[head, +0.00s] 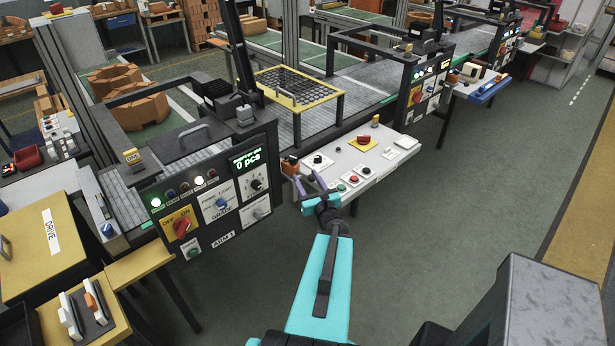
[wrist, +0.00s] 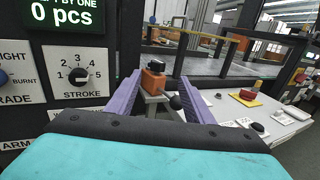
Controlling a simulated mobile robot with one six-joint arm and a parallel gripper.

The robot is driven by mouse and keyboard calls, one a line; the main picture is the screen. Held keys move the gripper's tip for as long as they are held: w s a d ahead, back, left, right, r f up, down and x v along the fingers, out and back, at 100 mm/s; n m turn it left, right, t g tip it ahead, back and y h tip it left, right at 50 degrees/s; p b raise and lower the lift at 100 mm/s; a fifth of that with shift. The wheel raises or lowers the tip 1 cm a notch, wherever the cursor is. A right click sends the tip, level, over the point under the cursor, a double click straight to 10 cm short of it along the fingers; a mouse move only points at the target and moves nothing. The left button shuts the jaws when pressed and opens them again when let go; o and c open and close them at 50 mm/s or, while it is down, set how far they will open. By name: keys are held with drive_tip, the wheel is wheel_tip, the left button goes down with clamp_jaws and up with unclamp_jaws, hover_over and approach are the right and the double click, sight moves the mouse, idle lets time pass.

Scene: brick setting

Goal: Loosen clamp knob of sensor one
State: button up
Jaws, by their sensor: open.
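An orange block (wrist: 153,80) with a black cap (wrist: 156,65) stands on a light bracket at the left end of the white control table; it also shows in the head view (head: 290,165). A round black knob (wrist: 176,102) is in front of it, to its lower right. I cannot read a label marking either as sensor one. My gripper (head: 308,182) is open and empty, its purple fingers pointing at the block. In the wrist view my gripper (wrist: 160,77) frames block and knob between its fingers; contact cannot be told.
A black control panel (head: 215,205) with a STROKE dial (wrist: 78,76) stands close to the left of my gripper. The white control table (head: 385,152) with buttons and a red switch extends right. A yellow-framed mesh guard (head: 298,88) is behind. Open floor lies to the right.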

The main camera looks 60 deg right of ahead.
drive_tip(key=shift+s+a+p, duration=0.2)
drive_tip(key=shift+s+p, duration=0.05)
drive_tip(key=shift+p, duration=0.1)
idle(0.3)
